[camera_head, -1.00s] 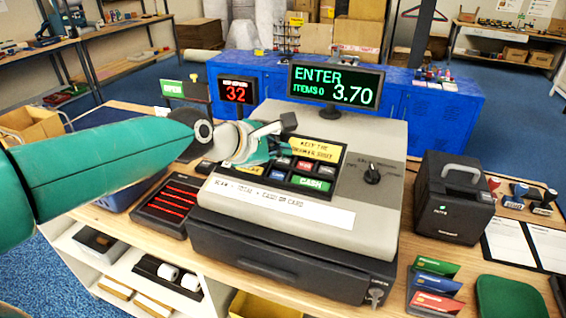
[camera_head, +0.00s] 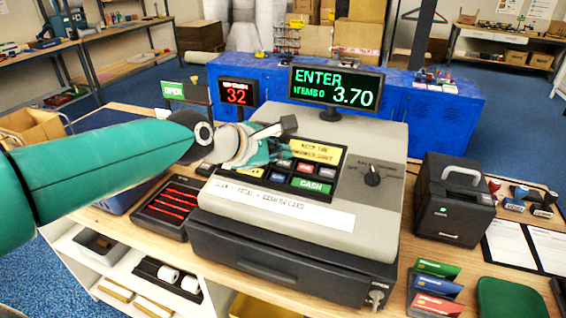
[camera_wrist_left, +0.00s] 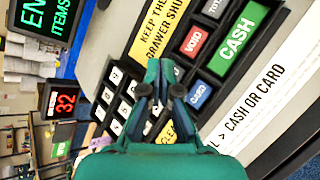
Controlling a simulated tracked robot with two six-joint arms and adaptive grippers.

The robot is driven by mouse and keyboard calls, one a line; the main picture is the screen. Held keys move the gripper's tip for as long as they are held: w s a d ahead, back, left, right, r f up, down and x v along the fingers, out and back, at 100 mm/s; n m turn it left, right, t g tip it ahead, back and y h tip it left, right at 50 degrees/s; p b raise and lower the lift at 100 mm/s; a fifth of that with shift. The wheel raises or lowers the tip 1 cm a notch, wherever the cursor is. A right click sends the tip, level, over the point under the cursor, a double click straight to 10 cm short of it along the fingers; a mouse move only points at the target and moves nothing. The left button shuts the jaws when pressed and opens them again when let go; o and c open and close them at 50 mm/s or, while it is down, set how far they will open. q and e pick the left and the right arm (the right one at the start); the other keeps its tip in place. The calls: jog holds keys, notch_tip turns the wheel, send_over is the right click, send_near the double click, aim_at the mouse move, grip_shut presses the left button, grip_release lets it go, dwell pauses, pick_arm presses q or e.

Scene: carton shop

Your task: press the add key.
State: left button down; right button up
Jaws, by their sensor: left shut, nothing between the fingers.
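The cash register (camera_head: 375,215) stands on the counter, its dark key panel on the sloped top. In the left wrist view I see a red VOID key (camera_wrist_left: 193,40), a green CASH key (camera_wrist_left: 237,38), a blue CARD key (camera_wrist_left: 200,94) and white number keys (camera_wrist_left: 107,95). A grey key (camera_wrist_left: 214,8) shows at the top edge; I cannot read its label surely. No key clearly reads add. My left gripper (camera_head: 274,152) is shut and empty, over the panel near the number keys and hiding some keys; contact cannot be told. My right gripper is out of view.
The register display (camera_head: 335,88) reads ENTER, ITEMS 0, 3.70. A small red display (camera_head: 238,91) reads 32. A black printer-like box (camera_head: 455,200) stands to the right, with upright cards (camera_head: 436,285) in front of it.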

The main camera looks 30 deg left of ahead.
pick_arm(q)
jog(key=shift+w+f, duration=0.15)
jog(key=shift+f, duration=0.25)
jog(key=shift+f+b, duration=0.4)
jog(key=shift+b, duration=0.05)
dwell(0.6)
jog(key=shift+r, duration=0.1)
jog(key=shift+r+p, duration=0.75)
jog(key=shift+p, duration=0.2)
jog(key=r+p, duration=0.2)
jog(key=s+r+p, duration=0.1)
jog(key=r+p, duration=0.2)
jog(key=shift+s+d, duration=0.15)
dwell(0.8)
